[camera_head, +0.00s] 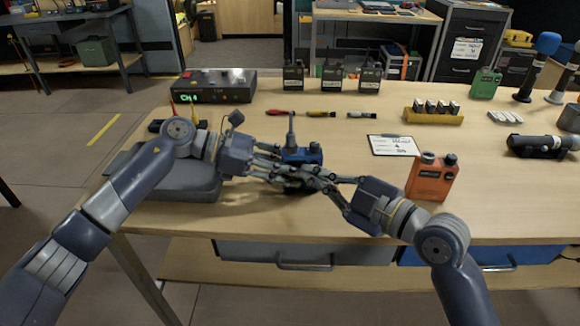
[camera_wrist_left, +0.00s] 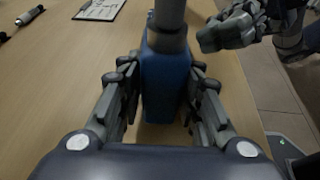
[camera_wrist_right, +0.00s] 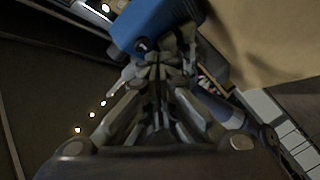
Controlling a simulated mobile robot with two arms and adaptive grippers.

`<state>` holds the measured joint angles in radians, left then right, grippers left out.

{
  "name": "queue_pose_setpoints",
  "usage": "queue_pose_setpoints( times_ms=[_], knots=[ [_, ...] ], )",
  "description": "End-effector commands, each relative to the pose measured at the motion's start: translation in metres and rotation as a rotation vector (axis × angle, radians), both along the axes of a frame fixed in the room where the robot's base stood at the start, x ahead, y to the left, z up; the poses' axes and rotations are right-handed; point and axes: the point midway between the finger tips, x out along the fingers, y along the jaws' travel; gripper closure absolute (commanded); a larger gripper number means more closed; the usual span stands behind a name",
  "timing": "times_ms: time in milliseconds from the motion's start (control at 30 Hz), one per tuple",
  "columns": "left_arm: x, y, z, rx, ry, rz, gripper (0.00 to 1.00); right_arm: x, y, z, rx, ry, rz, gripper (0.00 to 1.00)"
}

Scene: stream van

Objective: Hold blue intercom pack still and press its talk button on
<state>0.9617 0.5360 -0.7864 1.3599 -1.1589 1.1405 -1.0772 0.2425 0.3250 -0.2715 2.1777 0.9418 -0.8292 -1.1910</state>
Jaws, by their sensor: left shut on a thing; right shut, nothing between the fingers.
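The blue intercom pack (camera_head: 302,155) stands upright near the front of the wooden table, with a grey knob or antenna on top. It fills the middle of the left wrist view (camera_wrist_left: 165,82) and shows at the top of the right wrist view (camera_wrist_right: 150,22). My left gripper (camera_head: 285,168) is shut on the pack, a finger on each side. My right gripper (camera_head: 318,180) is shut and empty, its fingertips close by the pack's lower front. I cannot tell whether they touch it. The talk button cannot be made out clearly.
An orange pack (camera_head: 431,178) stands to the right, near my right wrist. A clipboard (camera_head: 393,146) lies behind it. Screwdrivers (camera_head: 315,113) and dark radios (camera_head: 331,77) are farther back. A black box with a green display (camera_head: 214,86) stands at the back left.

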Motion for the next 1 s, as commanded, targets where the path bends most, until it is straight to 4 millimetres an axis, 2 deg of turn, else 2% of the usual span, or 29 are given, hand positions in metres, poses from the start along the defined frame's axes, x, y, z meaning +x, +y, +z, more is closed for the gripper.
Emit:
queue_pose_setpoints(
  times_ms=[1000],
  knots=[
    [0.0002, 0.0002, -0.0002, 0.0, 0.0, 0.001, 0.95, 0.0092, 0.0006, 0.0002, 0.0, 0.0, 0.0, 1.0]
  ],
)
